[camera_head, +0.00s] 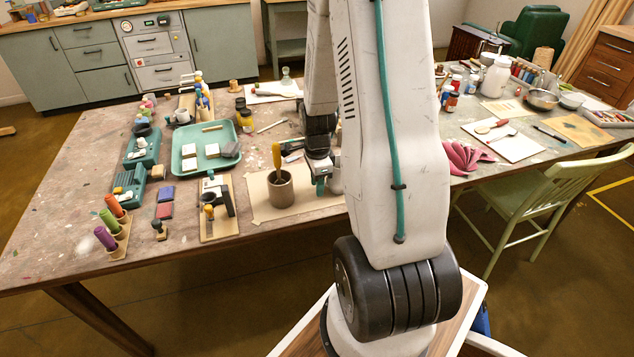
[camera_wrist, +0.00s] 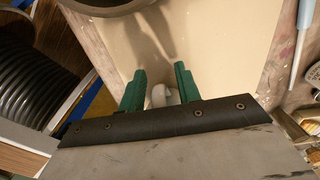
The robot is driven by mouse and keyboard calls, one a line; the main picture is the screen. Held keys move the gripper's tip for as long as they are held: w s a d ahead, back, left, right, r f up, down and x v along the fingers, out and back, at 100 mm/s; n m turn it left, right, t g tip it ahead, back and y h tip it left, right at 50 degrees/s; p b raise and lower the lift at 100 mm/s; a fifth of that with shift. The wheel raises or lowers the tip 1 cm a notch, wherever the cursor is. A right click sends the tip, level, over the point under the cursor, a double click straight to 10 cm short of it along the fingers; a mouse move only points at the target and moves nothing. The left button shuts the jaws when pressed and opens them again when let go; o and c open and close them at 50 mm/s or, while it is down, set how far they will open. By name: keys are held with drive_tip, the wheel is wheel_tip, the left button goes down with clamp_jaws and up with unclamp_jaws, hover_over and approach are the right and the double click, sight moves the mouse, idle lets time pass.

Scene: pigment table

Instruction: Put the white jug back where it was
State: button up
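A large white jug-like container (camera_head: 495,78) stands upright at the back of the table's right part in the head view. My gripper (camera_head: 320,186) is low over the beige mat (camera_head: 262,208), right of the brown pot (camera_head: 281,190); my arm partly hides it. In the wrist view, its green fingers (camera_wrist: 160,82) stand apart.
The brown pot holds a yellow-handled tool (camera_head: 276,158). A green tray (camera_head: 190,165) lies to the left. A pink cloth (camera_head: 464,157), a white board (camera_head: 505,143) and a metal bowl (camera_head: 541,100) lie to the right. A pale green chair (camera_head: 545,195) stands at the front edge.

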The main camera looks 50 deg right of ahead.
drive_tip(key=shift+r, duration=0.15)
wheel_tip(320, 180, up, 12)
drive_tip(key=shift+f, duration=0.1)
drive_tip(key=s+a+r+n, duration=0.3)
drive_tip(key=a+r+n, duration=0.75)
drive_tip(key=a, duration=0.35)
drive_tip(key=s+a+r+n+t, duration=0.1)
drive_tip(key=s+a+r+n, duration=0.5)
drive_tip(key=s+a+n, duration=0.5)
drive_tip(key=s+n, duration=0.2)
drive_tip(key=shift+r+n, duration=0.35)
drive_tip(key=shift+r, duration=0.05)
drive_tip(key=shift+d, duration=0.1)
